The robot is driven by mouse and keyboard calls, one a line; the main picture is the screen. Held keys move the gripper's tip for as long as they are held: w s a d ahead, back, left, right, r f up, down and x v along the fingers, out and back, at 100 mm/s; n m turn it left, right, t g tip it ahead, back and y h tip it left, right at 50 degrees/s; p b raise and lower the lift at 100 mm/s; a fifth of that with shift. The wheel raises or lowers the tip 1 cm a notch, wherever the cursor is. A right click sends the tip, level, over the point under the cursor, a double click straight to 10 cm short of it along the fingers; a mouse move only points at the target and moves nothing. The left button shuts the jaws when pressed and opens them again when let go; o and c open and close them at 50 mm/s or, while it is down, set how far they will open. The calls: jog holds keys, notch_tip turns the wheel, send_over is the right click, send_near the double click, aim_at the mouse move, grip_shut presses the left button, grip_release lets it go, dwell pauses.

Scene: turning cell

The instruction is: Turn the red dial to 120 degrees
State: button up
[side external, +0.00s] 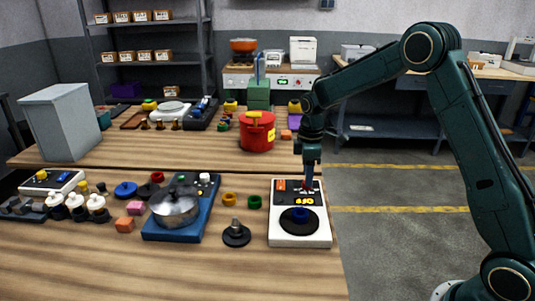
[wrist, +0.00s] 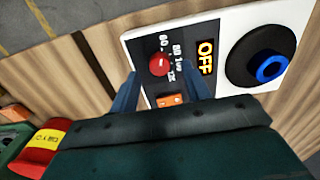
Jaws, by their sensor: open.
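The red dial (wrist: 159,64) is a small round knob on a white panel with a black face (wrist: 218,20). Printed numbers stand beside it, but its pointing angle cannot be read. My gripper (wrist: 163,84) is open, its two blue-grey fingers on either side of the area just by the dial; whether they touch it is unclear. In the side view my gripper (side external: 308,186) points straight down over the upper part of the panel (side external: 284,228), and mostly hides the dial.
The panel also has a lit OFF display (wrist: 205,49), an orange switch (wrist: 169,100) and a black disc with a blue ring (wrist: 270,67). A dark stand (side external: 236,235) and blue base with a pot (side external: 174,207) are left. A red canister (side external: 257,135) stands behind.

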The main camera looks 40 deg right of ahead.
jog(key=shift+f, duration=1.2)
jog(key=c, duration=1)
